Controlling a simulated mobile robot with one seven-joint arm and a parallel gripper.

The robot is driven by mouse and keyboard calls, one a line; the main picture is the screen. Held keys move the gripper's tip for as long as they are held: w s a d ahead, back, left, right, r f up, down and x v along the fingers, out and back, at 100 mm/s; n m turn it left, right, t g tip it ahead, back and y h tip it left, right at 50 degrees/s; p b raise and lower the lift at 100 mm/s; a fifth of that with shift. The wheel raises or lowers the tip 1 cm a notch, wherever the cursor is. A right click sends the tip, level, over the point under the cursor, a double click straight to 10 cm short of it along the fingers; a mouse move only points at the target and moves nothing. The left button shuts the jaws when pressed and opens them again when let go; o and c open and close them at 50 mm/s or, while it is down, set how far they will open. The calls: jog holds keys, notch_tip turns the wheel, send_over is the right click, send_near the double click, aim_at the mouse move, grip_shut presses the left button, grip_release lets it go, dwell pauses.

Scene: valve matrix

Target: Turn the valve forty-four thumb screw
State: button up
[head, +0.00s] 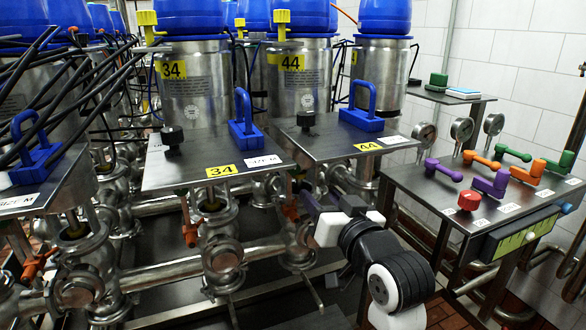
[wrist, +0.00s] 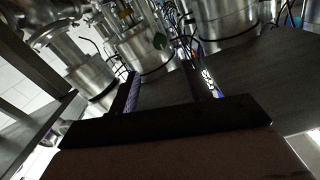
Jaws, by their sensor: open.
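The valve forty-four thumb screw (head: 306,118) is a small black knob standing on the flat metal plate (head: 335,141) with the yellow 44 label (head: 368,146). My gripper (head: 308,199) appears in the head view below the front edge of that plate, partly hidden by my black and white wrist. In the wrist view its two dark fingers (wrist: 162,88) stand apart with nothing held between them. The gripper is not touching the thumb screw. I cannot make out the thumb screw in the wrist view.
A blue handle (head: 361,107) stands on the same plate, right of the knob. The valve 34 plate (head: 210,160), with its own black knob (head: 172,137), is at left. A side table (head: 440,190) with coloured handles is at right. Pipes and orange levers (head: 190,228) crowd below.

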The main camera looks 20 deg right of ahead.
aim_at(295, 170)
jog(key=w, duration=0.4)
jog(key=w+p, duration=0.1)
jog(key=w, duration=0.3)
jog(key=w+p, duration=0.1)
jog(key=w, duration=0.3)
jog(key=shift+w+a, duration=0.2)
jog(key=shift+a, duration=0.05)
jog(key=c, duration=1)
